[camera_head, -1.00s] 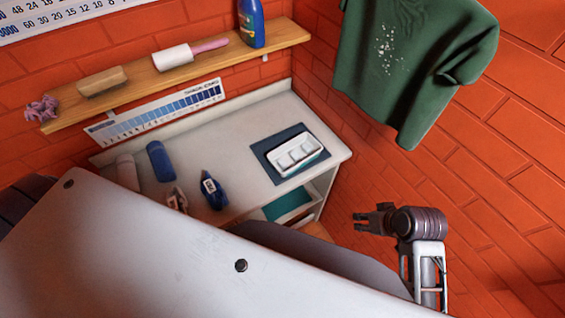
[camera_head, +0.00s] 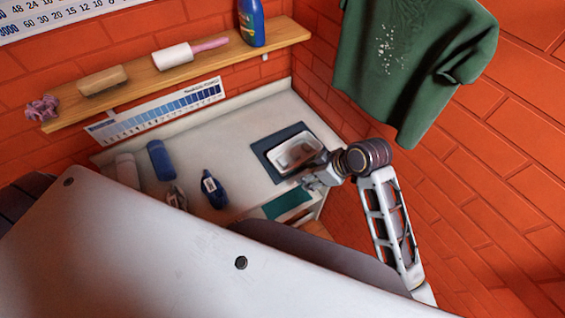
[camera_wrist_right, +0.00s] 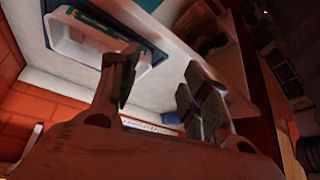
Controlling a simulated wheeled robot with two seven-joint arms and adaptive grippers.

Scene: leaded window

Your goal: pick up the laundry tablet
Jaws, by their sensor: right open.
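A white tray (camera_head: 279,163) rests on a dark blue mat (camera_head: 262,149) at the right end of the counter. Its inside looks pale grey; I cannot pick out a single laundry tablet in it. My right gripper (camera_head: 312,182) is at the tray's near right side, partly covering the mat's edge and the tray's corner. In the right wrist view my right gripper (camera_wrist_right: 160,88) has its fingers wide apart with nothing between them. A white, rounded shape with teal (camera_wrist_right: 62,42), probably the tray, shows beyond the left finger. My left gripper is not in view.
A teal-lined drawer (camera_head: 288,203) is below the front edge. A green shirt (camera_head: 415,65) hangs at the right wall, above my right arm.

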